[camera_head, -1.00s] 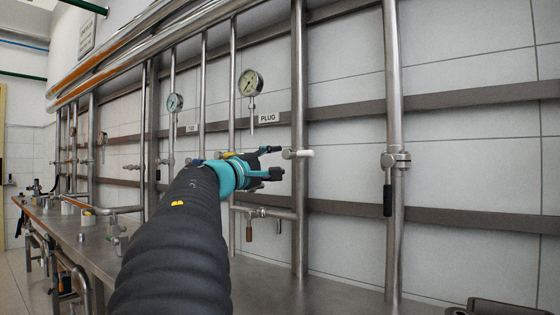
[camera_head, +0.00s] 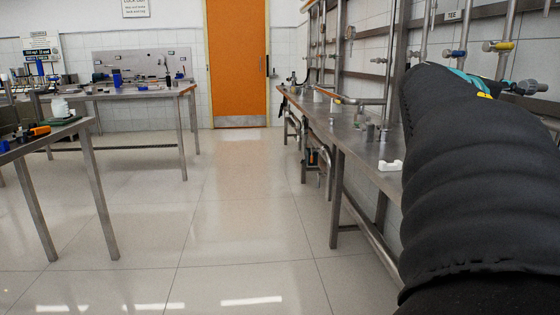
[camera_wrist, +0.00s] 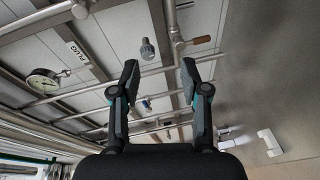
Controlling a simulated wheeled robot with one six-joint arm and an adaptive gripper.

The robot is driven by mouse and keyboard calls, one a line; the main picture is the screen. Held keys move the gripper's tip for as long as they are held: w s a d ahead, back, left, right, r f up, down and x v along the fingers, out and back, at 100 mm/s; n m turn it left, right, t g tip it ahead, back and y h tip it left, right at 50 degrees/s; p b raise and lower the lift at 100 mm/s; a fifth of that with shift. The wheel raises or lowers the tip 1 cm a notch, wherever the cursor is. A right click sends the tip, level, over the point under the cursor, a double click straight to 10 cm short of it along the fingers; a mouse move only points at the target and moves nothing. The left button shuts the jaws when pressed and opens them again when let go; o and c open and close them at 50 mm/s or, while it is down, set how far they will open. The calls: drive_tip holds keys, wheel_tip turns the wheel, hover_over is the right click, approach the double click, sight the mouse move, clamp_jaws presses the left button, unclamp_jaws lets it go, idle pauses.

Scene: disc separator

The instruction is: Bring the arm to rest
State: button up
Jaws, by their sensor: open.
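My gripper (camera_wrist: 158,82) is open in the wrist view, with its two dark fingers apart and nothing held between them. Steel pipes and fittings of the wall pipework lie beyond the fingertips. In the head view my arm fills the right side, reaching toward the pipework over the steel bench (camera_head: 345,118). The arm's bulk hides most of the gripper there.
A small white piece (camera_head: 390,166) lies on the bench. Worktables (camera_head: 130,91) stand at the left. The tiled floor (camera_head: 225,215) between is clear, leading to an orange door (camera_head: 237,60).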

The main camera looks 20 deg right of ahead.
drive_tip(key=w+a+f+n+t+y, duration=0.1)
drive_tip(key=w+a+f+t+y, duration=0.35)
drive_tip(key=a+f, duration=0.8)
drive_tip(key=s+a+f+y, duration=0.1)
drive_tip(key=a+f+y, duration=0.3)
drive_tip(key=a+f, duration=0.3)
drive_tip(key=s+a+f+n+t+y, duration=0.1)
drive_tip(key=a+f+y, duration=0.3)
drive_tip(key=a+f, duration=0.4)
drive_tip(key=s+a+f+t+y, duration=0.1)
drive_tip(key=a+f+y, duration=0.3)
drive_tip(key=a, duration=1.4)
wheel_tip(320, 180, down, 4)
drive_tip(key=shift+s+f+n, duration=0.1)
drive_tip(key=shift+s+n, duration=0.2)
drive_tip(key=shift+s, duration=0.4)
